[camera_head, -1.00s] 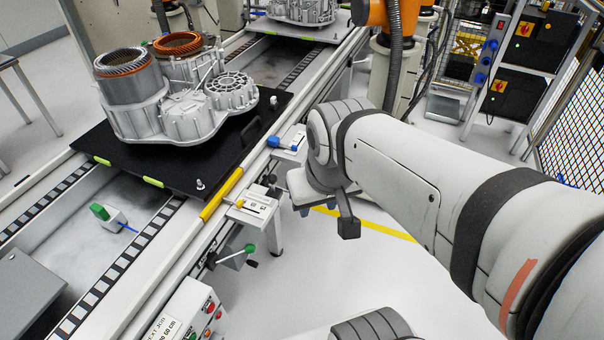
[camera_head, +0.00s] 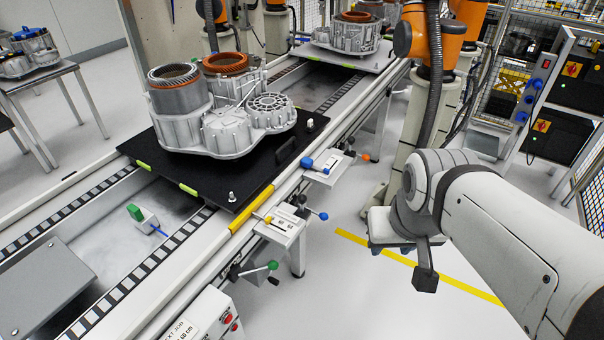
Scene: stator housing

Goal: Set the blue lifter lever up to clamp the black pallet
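The black pallet (camera_head: 145,150) lies on the conveyor and carries a grey stator housing (camera_head: 225,125) with copper windings. Beside the conveyor rail, a lever with a blue ball knob (camera_head: 323,216) sticks out to the right below a small white station plate. A larger blue handle (camera_head: 308,163) lies on another white plate further along; I cannot tell which blue part is the lifter lever. My gripper (camera_head: 392,249) hangs to the right of both, over the floor and apart from them. Its blue fingertips show only partly from above, so its opening is unclear.
A green-knobbed lever (camera_head: 273,265), a yellow knob (camera_head: 268,218) and an orange knob (camera_head: 366,157) sit along the rail. A control box (camera_head: 210,318) stands in front. Orange robots (camera_head: 432,40) stand behind. Floor between conveyor and gripper is clear.

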